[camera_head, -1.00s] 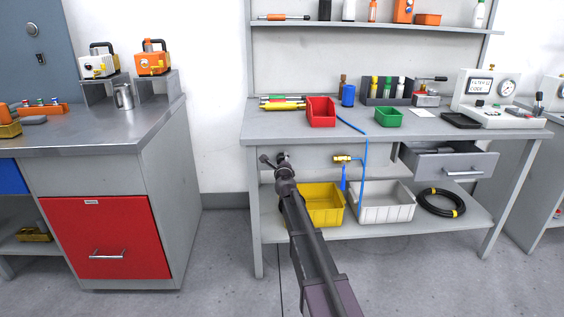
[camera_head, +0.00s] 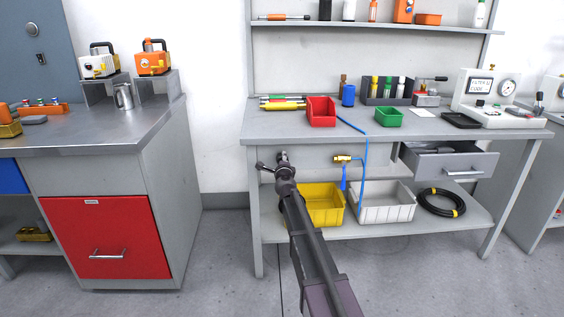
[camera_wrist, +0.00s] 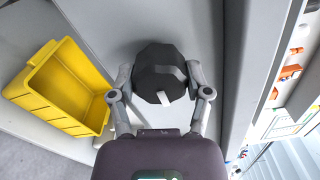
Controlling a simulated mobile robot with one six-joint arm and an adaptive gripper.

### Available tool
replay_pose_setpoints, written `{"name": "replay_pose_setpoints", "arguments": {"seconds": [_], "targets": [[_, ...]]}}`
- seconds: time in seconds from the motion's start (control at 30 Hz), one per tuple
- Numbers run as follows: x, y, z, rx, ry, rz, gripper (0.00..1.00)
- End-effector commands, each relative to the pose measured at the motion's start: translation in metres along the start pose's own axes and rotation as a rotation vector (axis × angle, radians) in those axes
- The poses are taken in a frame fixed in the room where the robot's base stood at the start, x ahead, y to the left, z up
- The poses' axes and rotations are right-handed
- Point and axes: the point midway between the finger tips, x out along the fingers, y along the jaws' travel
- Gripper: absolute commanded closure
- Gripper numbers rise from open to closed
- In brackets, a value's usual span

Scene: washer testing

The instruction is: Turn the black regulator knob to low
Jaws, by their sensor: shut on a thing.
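The black regulator knob (camera_wrist: 157,62) is a dark, many-sided knob with a raised grip bar and a white mark (camera_wrist: 162,96) at its lower edge in the wrist view. My gripper (camera_wrist: 160,84) has one finger on each side of the knob and is shut on it. In the head view my gripper (camera_head: 274,164) is at the front panel under the bench top, near the left end, and hides most of the knob. No low label can be read.
A yellow bin (camera_head: 341,214) and a white bin (camera_head: 388,216) stand on the lower shelf. A brass valve (camera_head: 342,158) with a blue hose (camera_head: 363,180) is right of my gripper. The drawer (camera_head: 462,171) stands open. The bench-top edge (camera_head: 300,141) is just above.

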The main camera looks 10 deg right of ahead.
Motion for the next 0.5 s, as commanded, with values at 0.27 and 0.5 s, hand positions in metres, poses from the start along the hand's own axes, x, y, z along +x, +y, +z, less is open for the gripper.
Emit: {"name": "replay_pose_setpoints", "arguments": {"seconds": [0.27,0.5], "targets": [[0.0016,-0.0002,0.0001,0.001,0.000,0.000,0.02],[0.0007,-0.0001,0.0001,0.001,0.000,0.000,0.02]]}}
